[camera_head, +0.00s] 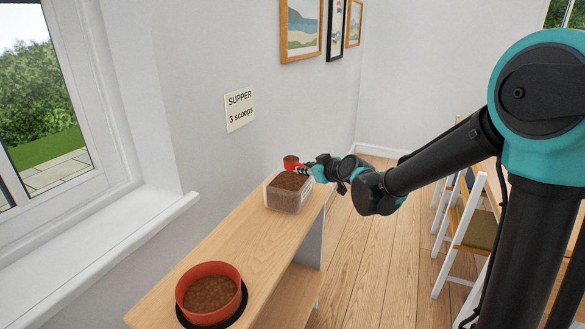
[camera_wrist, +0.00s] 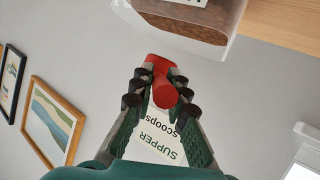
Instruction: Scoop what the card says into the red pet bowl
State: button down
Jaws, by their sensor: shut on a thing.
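The card (camera_head: 239,108) on the wall reads "SUPPER 3 scoops"; part of it shows upside down in the wrist view (camera_wrist: 160,138). The red pet bowl (camera_head: 208,292) stands on a black mat at the near end of the wooden shelf, with brown kibble inside. A clear bin (camera_head: 287,199) of brown kibble stands at the far end; its side shows in the wrist view (camera_wrist: 190,18). My gripper (camera_wrist: 157,85) is shut on a red scoop (camera_wrist: 163,70). The scoop (camera_head: 291,161) is above the bin, with brown kibble heaped in its cup.
The wooden shelf top (camera_head: 232,232) is clear between bowl and bin. A white window sill (camera_head: 110,255) runs along the left. White chairs (camera_head: 462,222) stand at the right, with open wooden floor (camera_head: 362,262) between. Framed pictures (camera_head: 301,28) hang on the wall.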

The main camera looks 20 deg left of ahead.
jog(key=shift+s+a, duration=0.8)
jog(key=shift+s, duration=0.35)
